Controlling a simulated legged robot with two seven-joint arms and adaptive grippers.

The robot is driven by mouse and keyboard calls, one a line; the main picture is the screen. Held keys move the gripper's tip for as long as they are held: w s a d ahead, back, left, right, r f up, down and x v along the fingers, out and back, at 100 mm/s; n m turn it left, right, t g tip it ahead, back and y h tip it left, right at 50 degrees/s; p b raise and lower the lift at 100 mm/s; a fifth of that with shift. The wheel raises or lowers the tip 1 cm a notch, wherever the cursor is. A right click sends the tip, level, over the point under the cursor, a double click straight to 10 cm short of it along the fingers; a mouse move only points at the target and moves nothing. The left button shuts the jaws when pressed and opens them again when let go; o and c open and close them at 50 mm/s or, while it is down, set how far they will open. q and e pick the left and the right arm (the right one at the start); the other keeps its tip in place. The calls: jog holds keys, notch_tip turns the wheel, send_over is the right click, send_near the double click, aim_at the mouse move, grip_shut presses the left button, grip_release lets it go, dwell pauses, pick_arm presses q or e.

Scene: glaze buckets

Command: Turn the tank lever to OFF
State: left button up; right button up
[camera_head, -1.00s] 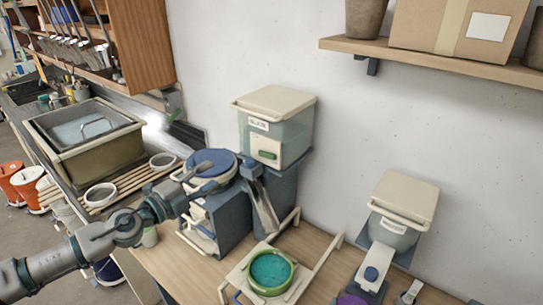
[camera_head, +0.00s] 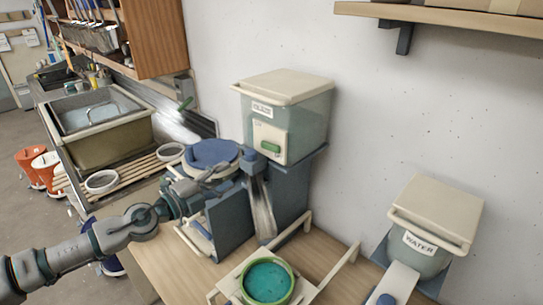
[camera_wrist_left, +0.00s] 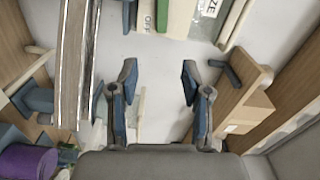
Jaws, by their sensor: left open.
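The glaze tank (camera_head: 300,115) stands against the wall in the head view, with a pale plate on its front and a green lever (camera_head: 270,147) lying about level on it. In the left wrist view the plate (camera_wrist_left: 147,22) shows at the top edge with the word OFF, partly cut off. My left gripper (camera_head: 252,160) is just below and left of the lever in the head view. In the left wrist view its two fingers (camera_wrist_left: 158,78) are apart with nothing between them. It does not appear to touch the lever. My right gripper is not in view.
A metal chute (camera_head: 262,212) hangs below the tank, close to my left gripper. A green bucket (camera_head: 268,282) with teal contents stands in front. The water tank (camera_head: 438,215) stands at the right. A shelf (camera_head: 440,18) juts out above. A blue round lid (camera_head: 213,153) sits left.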

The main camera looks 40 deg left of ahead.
pick_arm(q)
jog(key=p, duration=0.3)
send_near(272, 150)
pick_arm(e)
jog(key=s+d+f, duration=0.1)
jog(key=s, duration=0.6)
pick_arm(q)
jog(key=w+p, duration=0.4)
jog(key=w, duration=0.1)
jog(key=w+d+p, duration=0.1)
jog(key=w+p, duration=0.1)
jog(key=w, duration=0.1)
jog(key=shift+r, duration=0.35)
jog(key=shift+w+a+f+p, duration=0.15)
jog(key=shift+w+f+p, duration=0.15)
jog(key=shift+p, duration=0.2)
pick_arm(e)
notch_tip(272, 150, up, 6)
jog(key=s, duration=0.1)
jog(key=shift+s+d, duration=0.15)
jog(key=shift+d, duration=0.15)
pick_arm(q)
grip_shut()
